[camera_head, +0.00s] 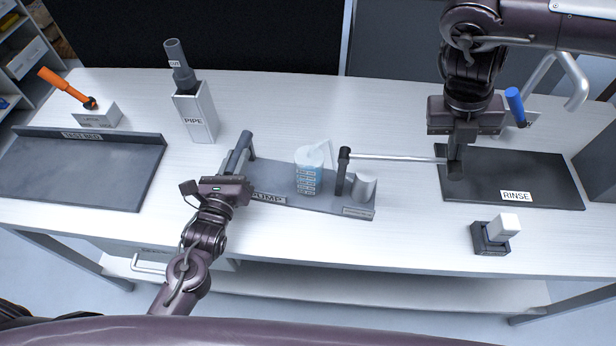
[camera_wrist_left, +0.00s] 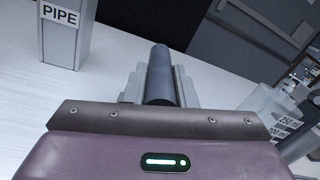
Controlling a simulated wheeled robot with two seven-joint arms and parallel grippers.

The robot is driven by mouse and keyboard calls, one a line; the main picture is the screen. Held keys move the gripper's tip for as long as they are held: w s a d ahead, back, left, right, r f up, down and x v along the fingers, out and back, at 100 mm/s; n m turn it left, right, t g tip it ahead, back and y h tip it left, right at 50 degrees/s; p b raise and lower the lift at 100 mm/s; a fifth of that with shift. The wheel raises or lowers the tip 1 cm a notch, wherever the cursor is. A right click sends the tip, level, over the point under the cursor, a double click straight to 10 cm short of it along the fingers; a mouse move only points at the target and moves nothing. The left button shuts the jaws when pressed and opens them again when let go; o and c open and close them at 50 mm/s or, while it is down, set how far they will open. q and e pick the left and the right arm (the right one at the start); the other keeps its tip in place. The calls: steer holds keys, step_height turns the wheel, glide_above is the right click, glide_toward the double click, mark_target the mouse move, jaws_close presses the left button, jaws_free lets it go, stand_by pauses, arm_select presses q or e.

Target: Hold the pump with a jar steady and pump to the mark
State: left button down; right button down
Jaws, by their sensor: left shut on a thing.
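The pump (camera_head: 275,199) is a grey base plate on the table, with a dark upright grip bar (camera_head: 246,140) at its left end. My left gripper (camera_head: 239,158) is shut on that bar; the bar also shows between its fingers in the left wrist view (camera_wrist_left: 160,75). A clear jar (camera_head: 308,172) with blue-white volume marks stands on the pump plate; its 250 ml and 200 ml labels show in the left wrist view (camera_wrist_left: 283,125). A long silver lever (camera_head: 400,158) runs right from a dark post. My right gripper (camera_head: 455,168) is at the lever's far end; its finger gap is hidden.
A PIPE holder (camera_head: 196,115) with a grey tube stands behind left. A dark tray (camera_head: 80,170) lies left, and an orange-handled latch box (camera_head: 97,115) behind it. The RINSE mat (camera_head: 540,180) is under my right gripper. A small block on a dark base (camera_head: 490,238) stands front right.

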arm_select(q)
steer(key=shift+s+f, duration=0.2)
steer(key=shift+f, duration=0.45)
arm_select(e)
steer(key=shift+v, duration=2.15)
steer(key=shift+d, duration=0.15)
arm_select(q)
steer(key=c, duration=1.5)
jaws_free()
steer(key=o, duration=0.4)
steer(key=shift+w+r, duration=0.1)
steer(key=shift+w, duration=0.1)
arm_select(e)
steer(key=shift+w, duration=0.15)
arm_select(q)
steer(key=shift+r, duration=0.1)
